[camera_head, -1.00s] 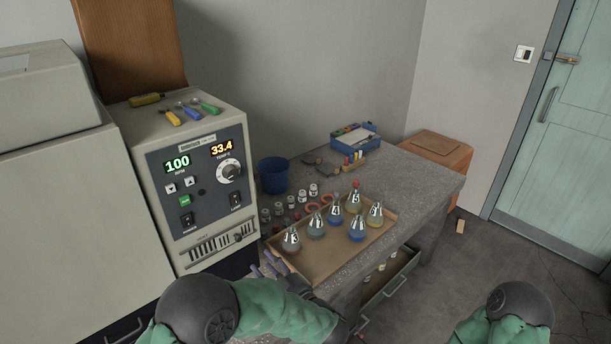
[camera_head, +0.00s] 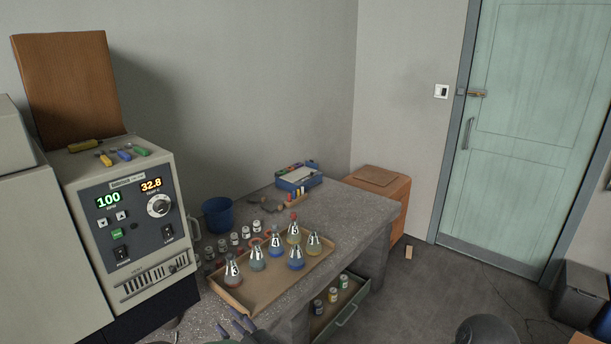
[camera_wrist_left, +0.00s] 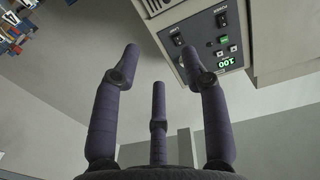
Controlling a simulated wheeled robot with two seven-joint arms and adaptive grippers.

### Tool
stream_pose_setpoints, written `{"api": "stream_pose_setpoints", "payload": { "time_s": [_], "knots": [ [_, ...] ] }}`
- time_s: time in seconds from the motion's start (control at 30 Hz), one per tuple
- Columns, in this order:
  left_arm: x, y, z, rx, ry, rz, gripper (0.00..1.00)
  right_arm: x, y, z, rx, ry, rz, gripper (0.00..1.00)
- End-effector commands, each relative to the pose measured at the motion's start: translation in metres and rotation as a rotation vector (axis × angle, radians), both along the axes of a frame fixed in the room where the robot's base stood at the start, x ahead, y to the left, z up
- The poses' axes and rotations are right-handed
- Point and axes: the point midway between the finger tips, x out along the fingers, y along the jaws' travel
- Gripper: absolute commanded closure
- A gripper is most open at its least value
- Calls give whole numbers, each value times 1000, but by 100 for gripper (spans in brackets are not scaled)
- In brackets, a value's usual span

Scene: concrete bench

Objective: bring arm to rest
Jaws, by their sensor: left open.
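My left gripper (camera_head: 238,326) shows at the bottom of the head view, in front of the bench's near edge, with only its purple finger tips in sight. In the left wrist view its three fingers (camera_wrist_left: 160,85) are spread apart with nothing between them. The control unit (camera_wrist_left: 205,45) shows beyond the fingers there. A dark rounded part of my right arm shows at the bottom right of the head view. The right gripper is out of view.
A cardboard-coloured tray (camera_head: 262,306) with several flasks stands on the concrete bench (camera_head: 345,222). An open drawer (camera_head: 346,314) with small jars juts out below. The control unit (camera_head: 150,247) stands at left, a blue bucket (camera_head: 217,216) behind. Floor (camera_head: 440,275) at right is mostly clear.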

Motion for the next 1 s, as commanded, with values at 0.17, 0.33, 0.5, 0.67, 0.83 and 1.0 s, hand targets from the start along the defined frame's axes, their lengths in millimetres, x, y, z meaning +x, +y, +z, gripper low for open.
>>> {"api": "stream_pose_setpoints", "payload": {
  "time_s": [0.17,0.33,0.5,0.67,0.83,1.0],
  "knots": [
    [13,1,-26,-35,44,-79,55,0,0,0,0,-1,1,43],
    [25,-1,-59,-89,108,-174,55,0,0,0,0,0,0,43],
    [32,-6,-109,-176,211,-295,55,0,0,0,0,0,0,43],
    [21,-15,-176,-312,370,-433,55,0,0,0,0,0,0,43],
    [-33,-34,-267,-543,640,-587,55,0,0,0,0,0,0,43],
    [-121,-56,-328,-782,923,-684,55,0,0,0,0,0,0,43]
  ]
}}
